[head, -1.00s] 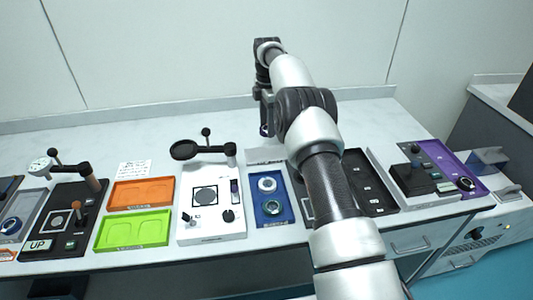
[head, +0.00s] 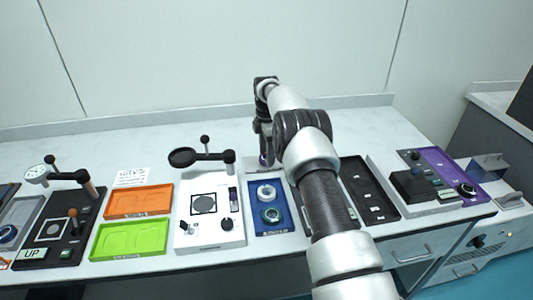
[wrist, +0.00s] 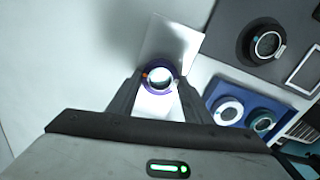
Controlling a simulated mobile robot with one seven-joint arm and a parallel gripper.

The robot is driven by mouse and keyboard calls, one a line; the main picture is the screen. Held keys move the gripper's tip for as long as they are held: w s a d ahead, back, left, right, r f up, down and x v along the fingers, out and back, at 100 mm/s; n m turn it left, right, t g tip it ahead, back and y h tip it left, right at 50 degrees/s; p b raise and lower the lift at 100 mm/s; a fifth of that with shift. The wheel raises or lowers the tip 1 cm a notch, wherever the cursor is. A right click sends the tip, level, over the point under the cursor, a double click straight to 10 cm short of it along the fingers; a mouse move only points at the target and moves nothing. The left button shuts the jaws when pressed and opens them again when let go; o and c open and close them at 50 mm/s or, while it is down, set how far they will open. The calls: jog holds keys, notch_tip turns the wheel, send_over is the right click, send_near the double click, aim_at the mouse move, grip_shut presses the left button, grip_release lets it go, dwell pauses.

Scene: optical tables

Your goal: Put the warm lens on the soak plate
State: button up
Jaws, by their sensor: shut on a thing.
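My gripper (wrist: 158,82) is shut on a lens with a purple ring (wrist: 159,77), which shows between its fingers in the wrist view. In the head view my gripper (head: 265,158) is low over the back of the table, behind the blue tray (head: 285,228); the lens is only a small purple spot there. A pale square plate (wrist: 172,42) lies under and beyond the lens in the wrist view. I cannot tell whether the lens touches it, nor which thing is the soak plate.
The blue tray holds a white-ringed lens (head: 266,192) and a teal-ringed lens (head: 271,215). A white panel with a swing arm (head: 210,235) stands left of it, then orange (head: 138,201) and green (head: 130,239) trays. My arm hides part of a dark panel.

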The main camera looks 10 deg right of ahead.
jog(key=o, duration=1.1)
